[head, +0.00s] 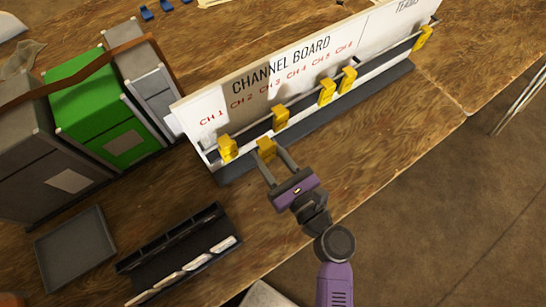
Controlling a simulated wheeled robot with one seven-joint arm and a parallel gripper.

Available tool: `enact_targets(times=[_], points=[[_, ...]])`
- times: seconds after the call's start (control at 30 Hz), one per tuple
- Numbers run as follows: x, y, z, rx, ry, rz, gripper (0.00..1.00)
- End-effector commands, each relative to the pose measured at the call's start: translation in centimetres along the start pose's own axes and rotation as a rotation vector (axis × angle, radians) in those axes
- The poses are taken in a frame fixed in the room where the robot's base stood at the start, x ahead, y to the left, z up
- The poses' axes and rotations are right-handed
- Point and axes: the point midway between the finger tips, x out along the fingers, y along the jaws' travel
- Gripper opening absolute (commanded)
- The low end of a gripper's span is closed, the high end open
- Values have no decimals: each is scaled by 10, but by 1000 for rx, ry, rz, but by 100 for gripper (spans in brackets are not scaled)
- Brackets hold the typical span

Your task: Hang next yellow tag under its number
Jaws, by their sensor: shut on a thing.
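The white channel board (215,100) stands on the bench with red labels from CH 1 to CH 6 along its face. Yellow tags hang on its rail: one (228,148) below CH 1, one (281,115) about below CH 3, and two close together (327,91) further right. Exactly which labels those two sit under is hard to tell. My gripper (266,160) is shut on another yellow tag (266,148), held in front of the rail between the first two tags, roughly below CH 2. Whether the held tag touches the rail cannot be told.
Another yellow tag (424,38) is at the board's far right end. Green (95,110) and grey binders stand left of the board. A black rack (170,262) with white-edged pieces and an empty grey tray (75,250) lie in front. Bare bench shows between rack and board.

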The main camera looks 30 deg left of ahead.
Motion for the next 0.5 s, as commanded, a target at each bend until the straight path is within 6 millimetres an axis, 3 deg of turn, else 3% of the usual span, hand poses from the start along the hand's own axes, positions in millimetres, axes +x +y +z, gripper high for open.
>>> enact_targets(times=[0.5], points=[[33,0,0,-1,-2,1,4]])
